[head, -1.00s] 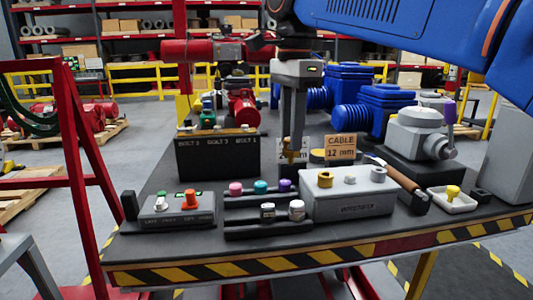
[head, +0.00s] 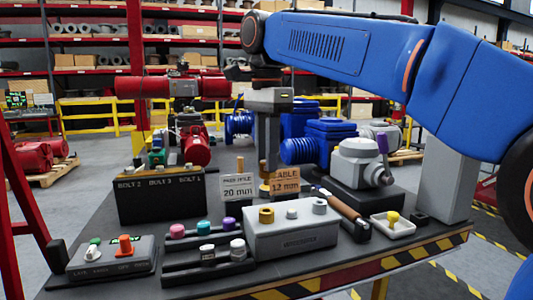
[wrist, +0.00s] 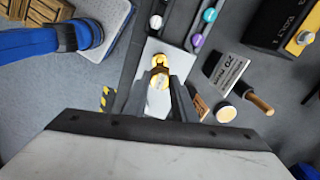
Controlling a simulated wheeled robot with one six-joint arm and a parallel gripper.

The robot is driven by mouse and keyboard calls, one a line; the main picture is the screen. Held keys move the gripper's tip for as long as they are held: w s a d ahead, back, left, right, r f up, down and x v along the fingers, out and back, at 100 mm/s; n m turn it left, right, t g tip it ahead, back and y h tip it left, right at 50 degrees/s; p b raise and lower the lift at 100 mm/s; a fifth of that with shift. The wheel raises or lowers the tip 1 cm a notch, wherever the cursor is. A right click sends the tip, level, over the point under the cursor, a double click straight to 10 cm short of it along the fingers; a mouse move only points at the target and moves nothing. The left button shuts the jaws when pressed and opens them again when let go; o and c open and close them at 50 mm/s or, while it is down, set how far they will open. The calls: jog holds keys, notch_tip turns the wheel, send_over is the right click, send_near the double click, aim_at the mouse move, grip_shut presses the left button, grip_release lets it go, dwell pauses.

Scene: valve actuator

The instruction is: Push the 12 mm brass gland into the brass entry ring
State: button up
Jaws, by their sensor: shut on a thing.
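My gripper (head: 266,178) is shut on the small brass gland (head: 265,187) and points down. In the head view it hangs above or behind the grey box (head: 290,238), which carries the brass entry ring (head: 266,214) on its top. The gland and ring appear apart there, with the ring directly below in the picture. In the wrist view, my gripper (wrist: 160,72) has brass between its fingertips, over the pale box top (wrist: 158,103). There the gland and ring overlap, so I cannot tell how well they line up.
Signs reading "CABLE 12 mm" (head: 285,181) and "20 mm" (head: 238,187) stand behind the box. A rack with coloured caps (head: 205,262) is to its left. A brown-handled tool (head: 343,207) and a white tray with a yellow piece (head: 393,225) are to its right.

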aim_at(267, 177)
jog(key=shift+f, duration=2.55)
jog(key=shift+f, duration=1.55)
jog(key=o, duration=1.1)
notch_tip(267, 177, up, 12)
jog(key=s+d+f+n+t, duration=0.1)
jog(key=s+d+f+n, duration=0.25)
jog(key=d+f, duration=0.45)
jog(key=s+d+f+n+t, duration=0.1)
jog(key=s+d+f+n, duration=0.25)
jog(key=d+f, duration=0.45)
jog(key=s+d+f+n+t, duration=0.1)
jog(key=s+d+f, duration=0.2)
jog(key=f, duration=0.4)
jog(key=s+d+f+n+t, duration=0.1)
jog(key=s+d+f+n, duration=0.1)
jog(key=s+d+f, duration=0.2)
jog(key=s+d+f+n, duration=0.2)
jog(key=s+d+f, duration=0.2)
jog(key=f, duration=0.6)
jog(key=shift+s+t, duration=0.4)
jog(key=shift+s, duration=0.95)
